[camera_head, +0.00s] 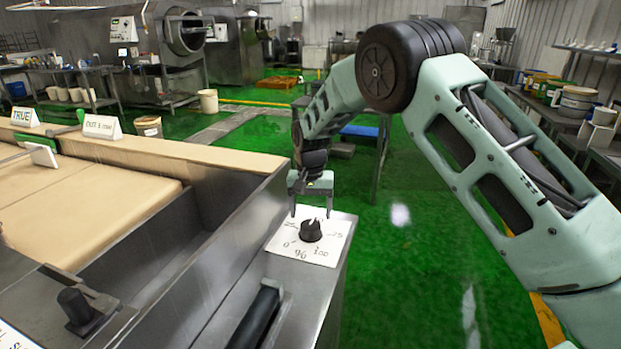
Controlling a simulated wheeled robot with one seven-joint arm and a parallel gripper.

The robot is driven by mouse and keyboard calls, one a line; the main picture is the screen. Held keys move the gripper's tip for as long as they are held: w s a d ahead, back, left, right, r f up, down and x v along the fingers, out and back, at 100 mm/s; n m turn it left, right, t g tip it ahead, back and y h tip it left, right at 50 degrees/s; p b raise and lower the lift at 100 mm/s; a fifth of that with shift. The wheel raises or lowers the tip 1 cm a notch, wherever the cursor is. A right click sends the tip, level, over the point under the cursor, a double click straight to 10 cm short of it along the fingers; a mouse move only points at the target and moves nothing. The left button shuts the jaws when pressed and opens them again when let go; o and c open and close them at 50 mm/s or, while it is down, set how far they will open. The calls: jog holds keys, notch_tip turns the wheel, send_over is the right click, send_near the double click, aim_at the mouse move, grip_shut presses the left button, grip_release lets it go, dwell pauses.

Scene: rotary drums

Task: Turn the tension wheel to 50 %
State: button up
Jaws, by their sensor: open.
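The tension wheel is a small black knob (311,231) on a white dial plate (287,243) on top of the metal machine corner. The plate reads 0 at lower left, 25 at upper left, 75 at right and 100 at lower right, with a % sign at the front. The 50 mark is not visible. A small light mark shows near the far side of the knob; its exact reading cannot be told. My gripper (311,213) points down with its fingers apart, just behind and above the knob. Whether it touches the knob cannot be told.
A conveyor with a tan belt (90,195) and raised metal side walls lies left of the dial. A black handle (255,318) and another black knob (75,305) are in front. Signs stand on the tan ledge (190,150).

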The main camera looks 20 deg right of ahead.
aim_at(311, 224)
notch_tip(311, 224, up, 12)
jog(key=b, duration=0.1)
jog(key=shift+r, duration=0.15)
jog(key=shift+a, duration=0.1)
